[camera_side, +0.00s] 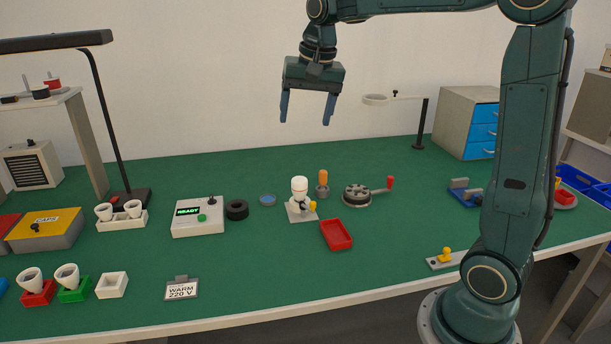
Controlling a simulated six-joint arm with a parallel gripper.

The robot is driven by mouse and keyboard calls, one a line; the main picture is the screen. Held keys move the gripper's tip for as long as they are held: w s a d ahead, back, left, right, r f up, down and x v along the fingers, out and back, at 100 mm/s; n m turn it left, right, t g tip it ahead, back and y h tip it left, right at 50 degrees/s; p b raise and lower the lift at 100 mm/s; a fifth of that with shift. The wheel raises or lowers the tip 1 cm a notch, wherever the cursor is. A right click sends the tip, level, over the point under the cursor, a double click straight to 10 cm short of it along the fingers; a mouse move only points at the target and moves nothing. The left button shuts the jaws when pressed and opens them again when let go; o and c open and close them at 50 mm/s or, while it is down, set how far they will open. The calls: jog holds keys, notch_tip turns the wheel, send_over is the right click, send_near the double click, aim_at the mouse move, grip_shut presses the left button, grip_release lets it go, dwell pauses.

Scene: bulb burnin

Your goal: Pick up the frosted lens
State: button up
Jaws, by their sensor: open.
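My gripper (305,123) hangs high above the back of the green bench, open and empty, its two blue fingers pointing down. A small flat round bluish disc (267,200) lies on the bench below and a little left of it; it looks most like a lens, but I cannot tell for sure that it is the frosted one. Right of the disc, a white bulb-like piece (300,185) stands upright on a small pale base with a yellow knob. The gripper is well apart from both.
A black ring (237,210) and a control box reading READY (198,217) stand left of the disc. An orange-handled tool (323,183), a round black fixture (357,195) and a red tray (336,235) are to the right. A tall lamp (102,110) rises at left.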

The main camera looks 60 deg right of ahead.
jog(key=w+d+f+m+g, duration=0.1)
jog(key=w+d+f+m, duration=0.4)
jog(key=w+d, duration=0.4)
jog(key=m+g, duration=0.2)
jog(key=m, duration=0.2)
send_over(299, 179)
notch_tip(299, 179, down, 10)
jog(key=shift+r+y, duration=0.15)
jog(key=shift+y, duration=0.15)
jog(key=shift+f, duration=4.3)
jog(key=shift+f, duration=0.1)
jog(key=shift+f, duration=2.5)
jog(key=shift+c, duration=0.2)
